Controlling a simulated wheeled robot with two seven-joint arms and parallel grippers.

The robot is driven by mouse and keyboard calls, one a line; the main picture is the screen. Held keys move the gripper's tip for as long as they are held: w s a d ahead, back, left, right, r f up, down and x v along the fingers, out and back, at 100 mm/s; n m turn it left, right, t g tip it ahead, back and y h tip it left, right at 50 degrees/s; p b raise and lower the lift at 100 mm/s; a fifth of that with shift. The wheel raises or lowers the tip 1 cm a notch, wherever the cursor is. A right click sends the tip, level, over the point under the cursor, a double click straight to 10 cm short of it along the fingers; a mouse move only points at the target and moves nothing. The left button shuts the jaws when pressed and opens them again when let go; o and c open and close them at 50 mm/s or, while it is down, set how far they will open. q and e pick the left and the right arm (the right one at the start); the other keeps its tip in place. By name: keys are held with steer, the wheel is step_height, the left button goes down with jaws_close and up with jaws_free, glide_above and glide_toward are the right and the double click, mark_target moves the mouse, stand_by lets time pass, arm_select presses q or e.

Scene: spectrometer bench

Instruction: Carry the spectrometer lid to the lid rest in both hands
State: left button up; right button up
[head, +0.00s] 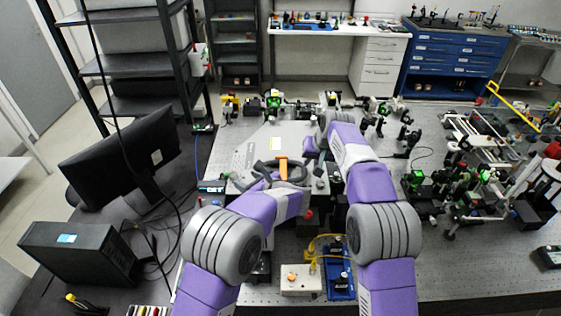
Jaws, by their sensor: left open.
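The spectrometer lid appears to be the flat light-grey plate (246,155) with a yellow label, lying level on the bench between my arms in the head view. An orange piece (283,167) shows near its front; I cannot tell whether it is a handle of the lid. My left gripper (280,166) is open at the front of the plate, its dark curved fingers spread on either side of the orange piece. I cannot tell whether they touch it. My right gripper (309,152) is at the plate's right side, its fingers mostly hidden. I cannot identify the lid rest.
Dense optics (470,170) cover the right of the bench. Small mounts (274,101) stand behind the plate. A monitor (122,155) and black box (80,252) stand at left. A white box (301,280) and blue device (340,275) lie between my arms. Bare bench (470,270) shows front right.

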mark_target(233, 173)
arm_select(q)
steer(key=shift+x, duration=3.8)
arm_select(e)
steer(key=shift+x, duration=3.75)
arm_select(q)
steer(key=shift+c, duration=0.4)
arm_select(e)
steer(key=shift+c, duration=0.5)
arm_select(q)
steer(key=c, duration=0.5)
arm_select(e)
jaws_close()
arm_select(q)
jaws_close()
steer(key=shift+r, duration=0.15)
arm_select(e)
steer(key=shift+w+r, duration=0.1)
steer(key=shift+r, duration=0.1)
